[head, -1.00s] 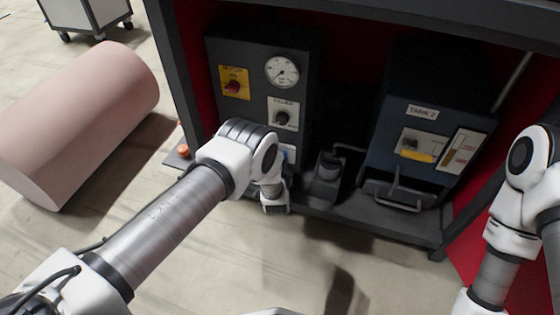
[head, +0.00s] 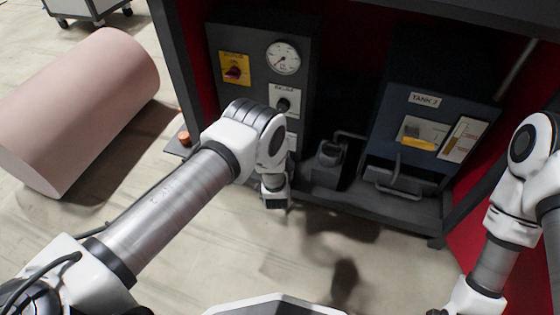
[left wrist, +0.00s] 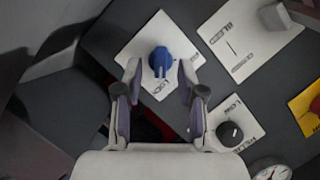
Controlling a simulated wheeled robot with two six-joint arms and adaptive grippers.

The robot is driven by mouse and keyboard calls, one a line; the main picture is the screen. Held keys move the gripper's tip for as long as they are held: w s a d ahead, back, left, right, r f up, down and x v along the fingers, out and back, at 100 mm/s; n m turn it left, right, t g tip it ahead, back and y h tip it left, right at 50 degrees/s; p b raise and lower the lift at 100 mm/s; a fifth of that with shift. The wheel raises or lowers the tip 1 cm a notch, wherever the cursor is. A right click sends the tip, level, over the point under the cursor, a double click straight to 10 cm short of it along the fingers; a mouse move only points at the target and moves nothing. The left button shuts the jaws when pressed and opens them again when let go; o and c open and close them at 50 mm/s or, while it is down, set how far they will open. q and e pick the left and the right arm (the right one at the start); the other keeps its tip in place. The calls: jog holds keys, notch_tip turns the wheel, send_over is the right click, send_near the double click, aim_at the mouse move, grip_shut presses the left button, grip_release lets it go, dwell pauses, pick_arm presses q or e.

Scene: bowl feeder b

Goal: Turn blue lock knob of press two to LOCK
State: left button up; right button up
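The blue lock knob (left wrist: 161,61) sits on a white plate (left wrist: 142,44) in the left wrist view. Lettering on the plate is partly covered; part of LOCK reads below the knob. My left gripper (left wrist: 160,72) is open, with one fingertip on each side of the knob. Gaps show between knob and fingertips; I cannot tell how far the tips are from the plate.
The dark panel (head: 308,45) also carries a gauge (head: 283,58), a black knob (head: 283,104) and a red switch on a yellow plate (head: 235,69). A bleed plate (left wrist: 237,55) is close to the blue knob. The TANK 2 unit (head: 466,110) stands right; a pink cylinder (head: 80,105) lies left.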

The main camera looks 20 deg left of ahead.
pick_arm(q)
jog(key=v, duration=0.9)
jog(key=shift+s+f, duration=0.1)
jog(key=shift+s, duration=0.05)
